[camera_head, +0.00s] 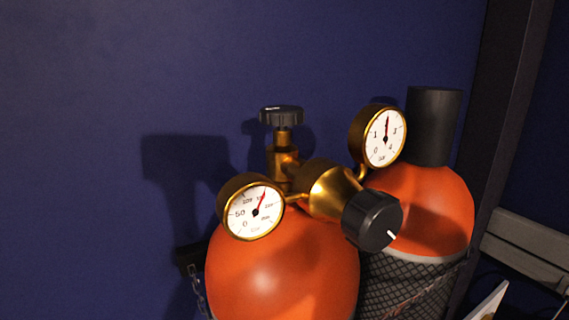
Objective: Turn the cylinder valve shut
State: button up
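The cylinder valve has a black ridged handwheel (282,115) on top of an upright brass stem and body (283,165). It sits on the orange cylinder (280,270) in front. A brass regulator (328,188) with a black knob (372,220) is fixed to the valve, and the knob has a white mark. The left gauge (253,208) has a red needle pointing up and right. The right gauge (383,137) has its needle pointing nearly straight up. My gripper is not in view.
A second orange cylinder (435,210) with a black cap (434,125) and a dark mesh sleeve stands behind on the right. A chain and bracket (192,262) are left of the front cylinder. A dark blue wall (100,80) is behind, and a dark post (505,120) stands right.

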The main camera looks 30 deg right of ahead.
aim_at(281, 116)
jog(key=k+j+u, duration=0.1)
jog(key=u, duration=0.35)
jog(key=k+j+u, duration=0.1)
jog(key=u, duration=0.35)
jog(key=k+j+u, duration=0.15)
jog(key=u, duration=0.25)
